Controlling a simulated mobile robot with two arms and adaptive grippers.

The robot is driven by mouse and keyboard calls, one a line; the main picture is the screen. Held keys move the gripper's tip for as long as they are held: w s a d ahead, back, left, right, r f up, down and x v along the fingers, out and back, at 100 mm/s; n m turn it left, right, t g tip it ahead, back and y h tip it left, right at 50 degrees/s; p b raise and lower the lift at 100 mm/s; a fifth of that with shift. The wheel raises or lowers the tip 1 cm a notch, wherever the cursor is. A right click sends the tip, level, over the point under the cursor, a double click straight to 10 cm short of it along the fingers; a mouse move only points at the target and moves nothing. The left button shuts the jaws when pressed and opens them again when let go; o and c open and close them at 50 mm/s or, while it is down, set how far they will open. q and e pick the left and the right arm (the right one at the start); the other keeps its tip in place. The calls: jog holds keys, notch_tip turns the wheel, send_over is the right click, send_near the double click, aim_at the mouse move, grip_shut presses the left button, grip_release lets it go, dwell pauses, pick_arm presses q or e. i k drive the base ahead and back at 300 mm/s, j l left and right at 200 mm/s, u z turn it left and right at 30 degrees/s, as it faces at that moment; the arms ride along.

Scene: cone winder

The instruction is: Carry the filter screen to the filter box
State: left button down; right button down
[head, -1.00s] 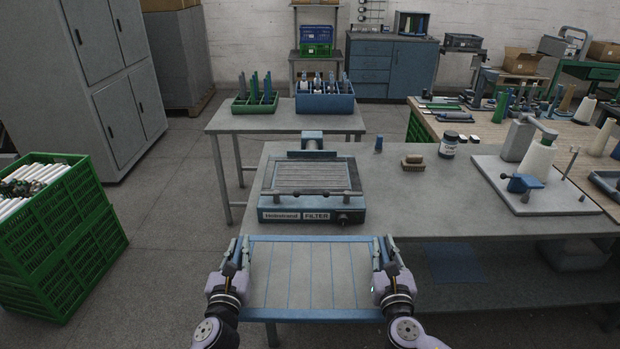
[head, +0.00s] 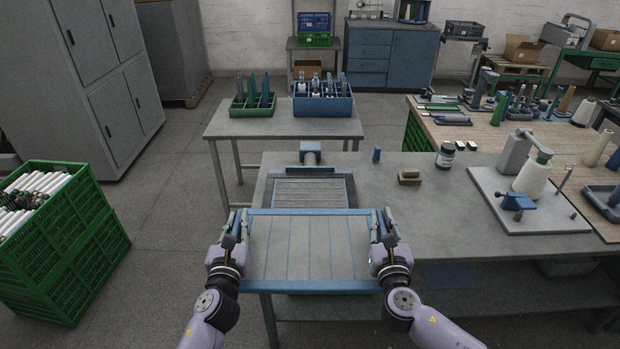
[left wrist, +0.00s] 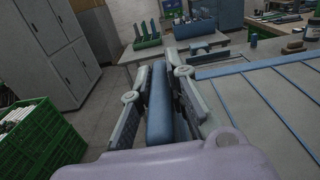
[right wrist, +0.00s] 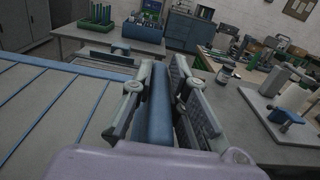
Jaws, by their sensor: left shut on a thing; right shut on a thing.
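The filter screen (head: 310,248) is a flat grey panel with a blue frame and thin blue ribs, held level between my two grippers. My left gripper (head: 240,222) is shut on its left edge; the blue frame bar (left wrist: 158,105) shows between the fingers in the left wrist view. My right gripper (head: 381,222) is shut on its right edge, and the bar (right wrist: 160,105) shows between its fingers in the right wrist view. The filter box (head: 310,190) sits on the grey table just beyond the screen. The screen hides its front part and label.
On the grey table (head: 440,215), right of the box, are a brush (head: 409,177), a jar (head: 446,154) and a plate with a white cone (head: 531,179). Green crates (head: 62,245) stand at the left. Rear table (head: 285,124) holds two bins.

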aim_at(310, 195)
jog(key=i, duration=1.2)
